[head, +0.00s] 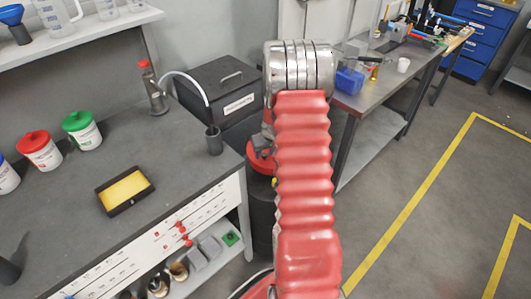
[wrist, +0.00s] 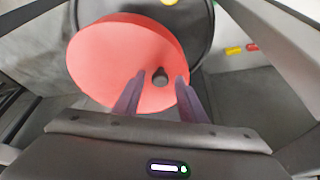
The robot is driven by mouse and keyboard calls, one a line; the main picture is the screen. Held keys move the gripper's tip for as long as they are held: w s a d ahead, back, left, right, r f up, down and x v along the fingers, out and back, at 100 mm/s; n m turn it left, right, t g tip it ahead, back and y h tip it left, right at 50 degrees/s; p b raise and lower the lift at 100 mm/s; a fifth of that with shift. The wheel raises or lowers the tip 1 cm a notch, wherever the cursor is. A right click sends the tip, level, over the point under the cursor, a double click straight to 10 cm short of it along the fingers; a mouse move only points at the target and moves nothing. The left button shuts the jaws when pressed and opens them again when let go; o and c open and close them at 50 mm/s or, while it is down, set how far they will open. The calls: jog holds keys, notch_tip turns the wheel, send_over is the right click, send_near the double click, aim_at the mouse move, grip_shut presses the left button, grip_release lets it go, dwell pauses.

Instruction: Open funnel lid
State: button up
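The funnel lid (wrist: 110,55) is a round red disc with a small dark knob (wrist: 160,76) in the wrist view. In the head view the red lid (head: 260,163) shows left of my red arm, above a black drum (head: 262,212), partly hidden by the arm. My gripper (wrist: 160,80) is over the lid with its two fingers apart. The knob appears between the fingertips, with gaps on both sides.
A grey bench (head: 90,215) at left holds white tubs with coloured lids, a yellow-topped tray (head: 125,188) and a dark cup (head: 214,140). A black box (head: 222,85) stands behind the drum.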

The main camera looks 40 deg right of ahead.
jog(key=shift+c, duration=0.3)
grip_shut()
dwell(0.3)
jog(key=shift+d, duration=0.15)
